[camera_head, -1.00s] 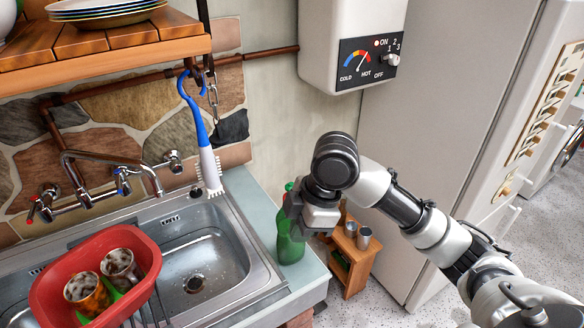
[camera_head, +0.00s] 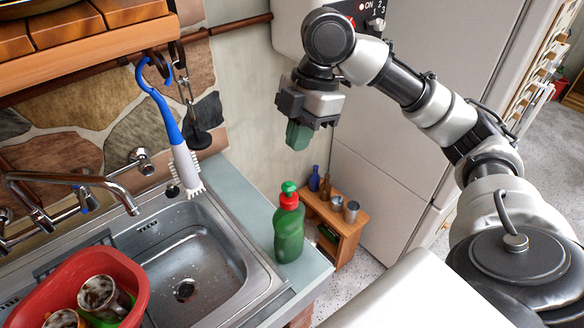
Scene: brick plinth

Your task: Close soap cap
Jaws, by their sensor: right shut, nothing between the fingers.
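The green soap bottle (camera_head: 289,235) stands upright on the counter to the right of the sink. It has a red collar (camera_head: 289,200) with a small green cap (camera_head: 289,187) on top. I cannot tell whether the cap is pressed fully down. My right gripper (camera_head: 299,136) is shut and empty. It points down, apart from the bottle and higher in the picture than the cap. My left gripper is not in view.
The counter (camera_head: 240,200) is narrow around the bottle. The sink (camera_head: 190,255) holds a red basin (camera_head: 130,300) with mugs. A blue-handled brush (camera_head: 165,110) hangs behind. A small wooden shelf (camera_head: 349,232) stands beyond the counter, near the fridge (camera_head: 375,165).

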